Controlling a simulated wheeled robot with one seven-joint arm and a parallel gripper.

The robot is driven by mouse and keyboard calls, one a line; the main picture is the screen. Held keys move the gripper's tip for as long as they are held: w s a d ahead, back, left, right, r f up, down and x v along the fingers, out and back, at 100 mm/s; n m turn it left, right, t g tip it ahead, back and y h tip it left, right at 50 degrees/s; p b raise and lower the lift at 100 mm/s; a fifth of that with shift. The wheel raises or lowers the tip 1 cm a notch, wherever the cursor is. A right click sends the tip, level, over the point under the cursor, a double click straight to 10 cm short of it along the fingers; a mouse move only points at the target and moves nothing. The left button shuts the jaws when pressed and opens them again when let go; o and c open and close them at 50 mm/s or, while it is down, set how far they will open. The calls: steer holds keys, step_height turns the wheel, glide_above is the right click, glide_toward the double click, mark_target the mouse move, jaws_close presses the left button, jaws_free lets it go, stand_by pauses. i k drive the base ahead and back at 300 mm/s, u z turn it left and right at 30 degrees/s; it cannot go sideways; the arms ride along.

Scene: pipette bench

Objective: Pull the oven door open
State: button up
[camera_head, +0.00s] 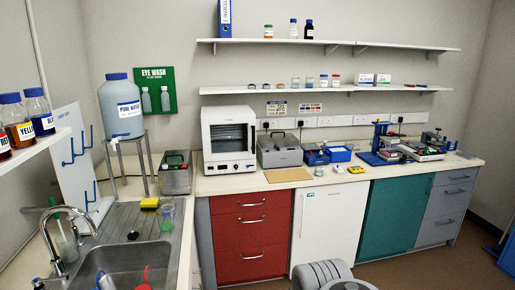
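The oven (245,113) is a white box standing on the bench at the back, left of the middle. Its door (229,138) has a dark window in the front and looks shut. A control strip with small knobs runs below the door. My gripper is not in view. A grey and white rounded part at the bottom edge looks like a part of my arm, well below and in front of the oven.
A grey lidded bath (279,152) stands close to the oven's right. A brown board (287,175) lies on the bench in front of the bath. A metal unit (175,173) stands to the oven's left. Red drawers (250,236) are below. A shelf (230,90) runs above.

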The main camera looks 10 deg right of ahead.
mark_target(249, 119)
steer(key=u, duration=1.2)
steer(key=k, duration=0.1)
steer(key=z, duration=1.9)
steer(key=i, duration=1.1)
steer(key=u, duration=0.5)
steer(key=i, duration=0.85)
steer(key=u, duration=1.05)
steer(key=i, duration=0.4)
steer(key=u, duration=0.3)
